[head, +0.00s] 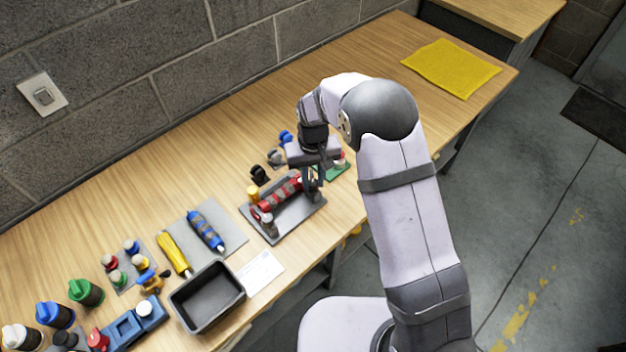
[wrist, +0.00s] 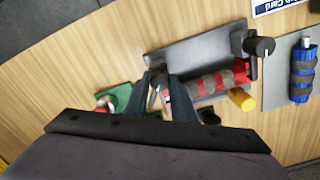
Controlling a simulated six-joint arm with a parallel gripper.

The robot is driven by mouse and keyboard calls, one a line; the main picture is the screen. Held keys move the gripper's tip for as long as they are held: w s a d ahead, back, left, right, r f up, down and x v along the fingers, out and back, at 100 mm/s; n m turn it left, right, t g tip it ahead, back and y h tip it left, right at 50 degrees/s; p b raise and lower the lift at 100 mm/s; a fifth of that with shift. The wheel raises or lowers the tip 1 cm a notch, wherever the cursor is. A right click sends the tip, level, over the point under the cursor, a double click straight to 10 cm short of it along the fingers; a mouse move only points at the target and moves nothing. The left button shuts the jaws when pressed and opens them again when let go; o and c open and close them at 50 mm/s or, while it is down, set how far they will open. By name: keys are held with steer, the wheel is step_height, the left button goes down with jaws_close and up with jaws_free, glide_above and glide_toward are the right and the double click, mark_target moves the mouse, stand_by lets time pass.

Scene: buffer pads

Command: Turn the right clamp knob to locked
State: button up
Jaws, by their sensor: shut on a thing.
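A grey clamp fixture (head: 298,222) lies on the bench with a red and grey cylinder (head: 281,192) along it; the fixture (wrist: 190,48) and cylinder (wrist: 212,84) also show in the wrist view. The left clamp knob (wrist: 259,46) is dark with a pale line and stands clear at the cylinder's far end. My gripper (head: 313,192) reaches down at the fixture's right end. In the wrist view its fingers (wrist: 165,82) are shut around the right clamp knob (wrist: 163,94), which is mostly hidden. I cannot read that knob's setting.
A yellow cap (head: 253,192) and black knob (head: 259,175) stand behind the fixture. A green pad (head: 338,168) lies just right of my gripper. A grey pad with blue (head: 206,230) and yellow tools, and a dark bin (head: 207,296), are left. The bench's right is mostly clear.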

mark_target(313, 182)
steer(key=n, duration=0.3)
steer(key=shift+n, duration=0.4)
steer(key=shift+w+n+b, duration=0.1)
steer(key=shift+n+b, duration=0.2)
steer(key=shift+n, duration=1.6)
steer(key=o, duration=1.1)
steer(key=shift+c, duration=0.2)
steer(key=shift+r+b, duration=1.05)
steer(key=shift+r, duration=2.7)
